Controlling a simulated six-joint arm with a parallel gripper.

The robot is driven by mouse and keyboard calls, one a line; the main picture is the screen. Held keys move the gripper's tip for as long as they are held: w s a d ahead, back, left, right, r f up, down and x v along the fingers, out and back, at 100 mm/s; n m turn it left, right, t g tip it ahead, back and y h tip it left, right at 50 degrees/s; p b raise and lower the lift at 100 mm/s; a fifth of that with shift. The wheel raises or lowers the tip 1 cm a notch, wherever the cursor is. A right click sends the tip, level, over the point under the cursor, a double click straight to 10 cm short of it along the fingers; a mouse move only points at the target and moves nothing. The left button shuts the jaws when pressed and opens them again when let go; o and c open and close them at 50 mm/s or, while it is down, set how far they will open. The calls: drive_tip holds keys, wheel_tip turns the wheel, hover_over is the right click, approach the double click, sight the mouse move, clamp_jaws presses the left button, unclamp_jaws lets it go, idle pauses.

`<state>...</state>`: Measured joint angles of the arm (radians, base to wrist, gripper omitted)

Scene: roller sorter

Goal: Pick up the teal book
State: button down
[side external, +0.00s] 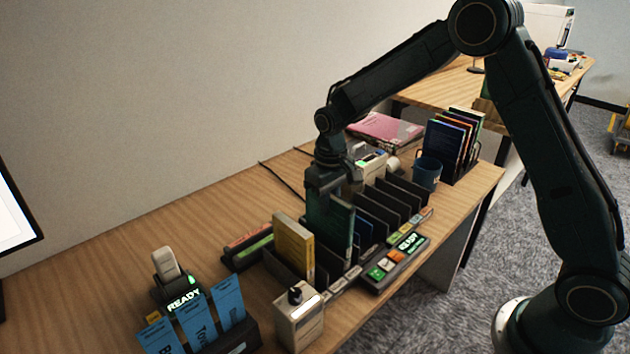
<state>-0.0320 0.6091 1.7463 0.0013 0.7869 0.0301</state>
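The teal book (330,228) stands upright in a dark slotted rack (400,195) on the wooden desk. My gripper (330,190) points down right at the book's top edge. Its fingers are small and dark against the book, so I cannot tell whether they are closed on it or only around it. The lower part of the book is hidden by the rack and the things in front.
A yellow book (293,246) stands left of the teal one, and a dark blue book (363,233) to its right. A button panel (396,262) and a beige box (299,316) are in front. A blue mug (426,173) and several upright books (446,145) stand behind.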

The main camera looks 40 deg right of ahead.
drive_tip(key=shift+r, duration=0.15)
idle(0.3)
wheel_tip(320, 180, up, 20)
idle(0.6)
idle(0.6)
